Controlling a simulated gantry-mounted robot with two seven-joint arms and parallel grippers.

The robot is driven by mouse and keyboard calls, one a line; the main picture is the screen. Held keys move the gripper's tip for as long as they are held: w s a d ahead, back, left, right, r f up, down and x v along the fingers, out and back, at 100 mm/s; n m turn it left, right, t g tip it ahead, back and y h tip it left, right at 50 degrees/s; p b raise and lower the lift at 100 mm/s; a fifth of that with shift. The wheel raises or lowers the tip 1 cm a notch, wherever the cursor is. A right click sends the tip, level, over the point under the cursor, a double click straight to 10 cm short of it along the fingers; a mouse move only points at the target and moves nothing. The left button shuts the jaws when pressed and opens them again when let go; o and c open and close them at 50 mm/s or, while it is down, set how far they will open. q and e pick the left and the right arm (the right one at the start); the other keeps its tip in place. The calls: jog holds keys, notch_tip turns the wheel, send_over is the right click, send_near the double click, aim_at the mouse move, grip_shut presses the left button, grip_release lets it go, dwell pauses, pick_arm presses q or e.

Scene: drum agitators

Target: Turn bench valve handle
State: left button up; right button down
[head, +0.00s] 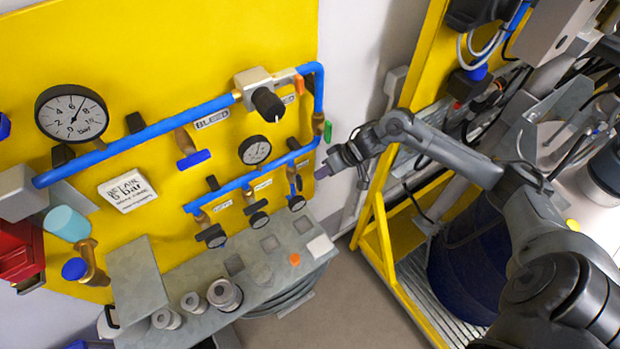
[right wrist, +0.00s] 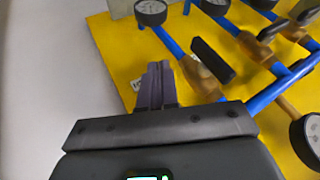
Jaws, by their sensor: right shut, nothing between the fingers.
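The yellow wall panel (head: 150,60) carries blue pipes with brass valves. One valve has a blue handle (head: 193,160), and a row of small dark fittings (head: 257,218) sits on branches of the lower pipe. Which one is the bench valve, I cannot tell. My right gripper (head: 325,169) is shut and empty, off the panel's right edge near the lower pipe's end. In the right wrist view its purple fingers (right wrist: 156,86) are together, beside a brass valve with a black handle (right wrist: 213,60); a gap shows between them. My left gripper is not in view.
A grey bench (head: 185,330) with several metal rings stands below the panel. Pressure gauges (head: 71,112) are on the panel. A yellow frame (head: 380,230) stands right of the gripper, under my right arm. Open floor lies between bench and frame.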

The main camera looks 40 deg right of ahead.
aim_at(299, 183)
jog(key=a, duration=0.1)
jog(key=a+p, duration=0.1)
jog(key=w+a, duration=0.1)
jog(key=a, duration=0.1)
jog(key=shift+w+a+f, duration=0.1)
jog(key=shift+f, duration=0.2)
dwell(0.3)
